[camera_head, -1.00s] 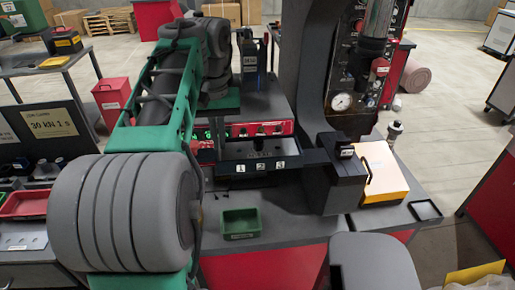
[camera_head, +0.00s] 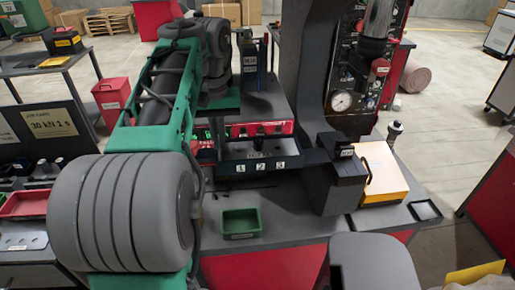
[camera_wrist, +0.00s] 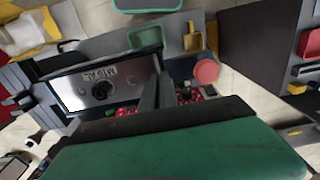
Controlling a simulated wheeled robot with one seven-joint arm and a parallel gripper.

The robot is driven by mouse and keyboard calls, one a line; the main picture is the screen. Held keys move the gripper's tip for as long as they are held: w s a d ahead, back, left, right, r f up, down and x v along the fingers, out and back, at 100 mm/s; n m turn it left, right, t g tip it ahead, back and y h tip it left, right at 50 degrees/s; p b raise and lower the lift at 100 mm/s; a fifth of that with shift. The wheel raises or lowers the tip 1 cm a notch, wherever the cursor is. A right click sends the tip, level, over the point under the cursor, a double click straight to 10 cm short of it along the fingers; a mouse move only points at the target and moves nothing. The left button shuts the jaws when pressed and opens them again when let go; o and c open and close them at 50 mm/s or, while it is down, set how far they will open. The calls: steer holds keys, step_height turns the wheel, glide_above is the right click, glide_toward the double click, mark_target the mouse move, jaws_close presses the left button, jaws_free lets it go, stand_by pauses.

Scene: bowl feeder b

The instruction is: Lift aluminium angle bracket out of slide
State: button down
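A dark slide (camera_head: 285,162) with labels 1, 2 and 3 on its front runs across the middle of the bench in the head view. I cannot make out the aluminium angle bracket in either view. The green body of my gripper (camera_head: 219,104) is behind and left of the slide in the head view, and its fingertips are hidden there. In the wrist view, dark grey fingers (camera_wrist: 156,92) stand close together above the green body. Whether they are shut, or hold anything, is unclear. A silver plate with lettering and a black round part (camera_wrist: 102,90) lies left of them.
A green bin (camera_head: 240,223) sits on the bench front. A red controller (camera_head: 262,129) is behind the slide. The dark press column (camera_head: 303,70) and a yellow-orange box (camera_head: 382,170) stand to the right. A red tray (camera_head: 24,204) is at left.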

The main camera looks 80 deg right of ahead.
steer(key=shift+r+p, duration=1.9)
steer(key=shift+r, duration=0.1)
